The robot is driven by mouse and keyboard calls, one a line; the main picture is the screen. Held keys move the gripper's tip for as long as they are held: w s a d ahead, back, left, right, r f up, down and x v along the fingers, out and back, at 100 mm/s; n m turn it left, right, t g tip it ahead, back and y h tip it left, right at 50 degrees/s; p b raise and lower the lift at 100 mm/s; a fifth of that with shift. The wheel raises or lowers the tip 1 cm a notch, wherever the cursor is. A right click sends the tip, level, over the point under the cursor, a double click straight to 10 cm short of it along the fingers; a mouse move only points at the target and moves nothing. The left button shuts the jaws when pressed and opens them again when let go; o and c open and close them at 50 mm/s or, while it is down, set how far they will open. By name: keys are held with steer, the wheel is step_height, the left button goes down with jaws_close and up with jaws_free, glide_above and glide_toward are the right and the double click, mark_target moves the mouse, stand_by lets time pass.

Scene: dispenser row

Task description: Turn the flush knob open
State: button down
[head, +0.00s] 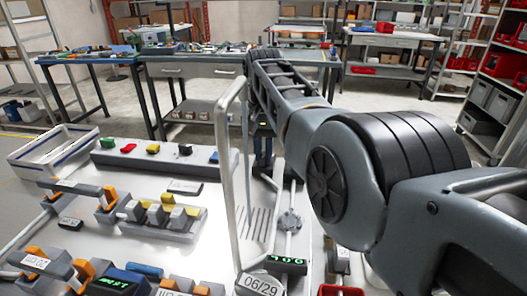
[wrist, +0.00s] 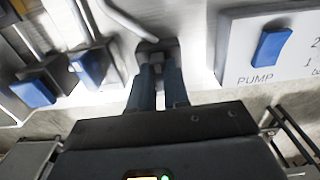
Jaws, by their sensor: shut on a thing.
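In the wrist view, my gripper (wrist: 159,68) is shut on a small dark knob (wrist: 150,45) on the pale panel. The two blue fingers stand on either side of it and hide part of it. It fits the flush knob, but no flush label is readable, and how far it is turned I cannot tell. In the head view, my gripper (head: 263,150) points down behind the upright bent rail, partly hidden by my arm. The knob itself cannot be made out there.
In the wrist view, a PUMP plate (wrist: 235,55) with a blue switch (wrist: 272,46) is close on the right. Two blue handles (wrist: 33,92) (wrist: 87,68) are on the left. In the head view, the bent rail (head: 229,180) rises beside my arm; a white tray (head: 55,150) is left.

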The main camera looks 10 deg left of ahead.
mark_target(263, 155)
steer(key=c, duration=1.1)
jaws_free()
steer(key=shift+r, duration=3.95)
